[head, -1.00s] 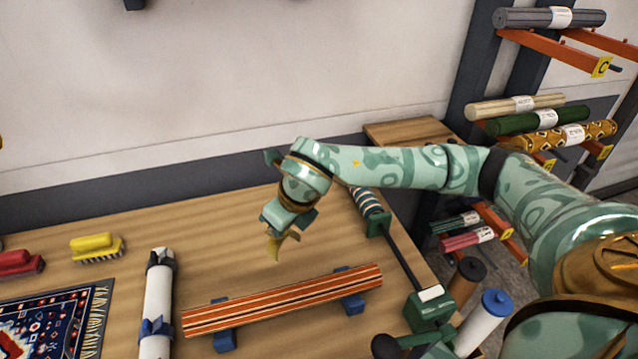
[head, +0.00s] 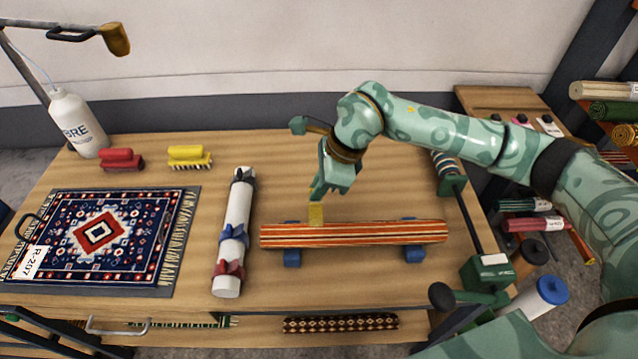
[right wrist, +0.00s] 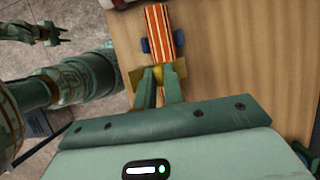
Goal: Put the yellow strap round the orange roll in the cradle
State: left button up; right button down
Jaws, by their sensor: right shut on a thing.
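The orange striped roll (head: 380,232) lies level on a cradle with two blue supports (head: 292,257) on the wooden table. My right gripper (head: 318,192) is above the roll's left half, pointing down, shut on the yellow strap (head: 316,214). The strap's lower end overlaps the roll's top in the head view. In the right wrist view the strap (right wrist: 180,70) shows on both sides of the fingers, across the roll (right wrist: 158,25); whether it touches the roll I cannot tell. What seems my left gripper (right wrist: 58,35) is small at top left there; its jaws are unclear.
A white roll (head: 236,205) with blue and red ties lies left of the cradle. A green clamp-like device (head: 490,270) stands at the right edge. Table behind the cradle is clear.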

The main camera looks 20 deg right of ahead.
notch_tip(320, 180, down, 5)
jog(key=b, duration=0.3)
jog(key=shift+f, duration=0.15)
jog(key=shift+f+b, duration=1.85)
jog(key=shift+f, duration=1.2)
jog(key=c, duration=1.4)
grip_release()
jog(key=shift+r, duration=0.1)
